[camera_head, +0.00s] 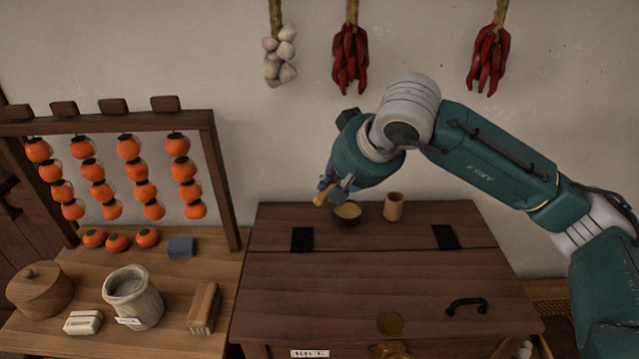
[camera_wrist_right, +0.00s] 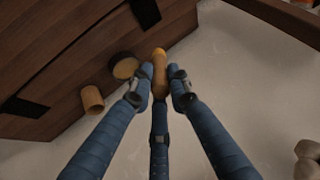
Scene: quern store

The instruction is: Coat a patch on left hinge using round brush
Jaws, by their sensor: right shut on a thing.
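My right gripper (camera_head: 338,187) is shut on a tan wooden piece (camera_head: 321,197), which looks like the round brush's handle; no bristles can be made out. In the right wrist view the gripper's blue fingers (camera_wrist_right: 161,88) close around this piece (camera_wrist_right: 160,66). A small dark bowl (camera_head: 347,221) with yellowish contents is on the chest top, just right of the held piece in the head view; it also shows in the wrist view (camera_wrist_right: 125,68). The black left hinge (camera_head: 302,239) lies in front and to the left, apart from the gripper. My left gripper is out of view.
A tan cup (camera_head: 394,206) stands right of the bowl. The chest (camera_head: 370,275) has a right hinge (camera_head: 445,237) and a black handle (camera_head: 467,305). A side table at left holds a persimmon rack (camera_head: 208,160) and a jar (camera_head: 132,305). Garlic (camera_head: 280,55) and chillies hang behind.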

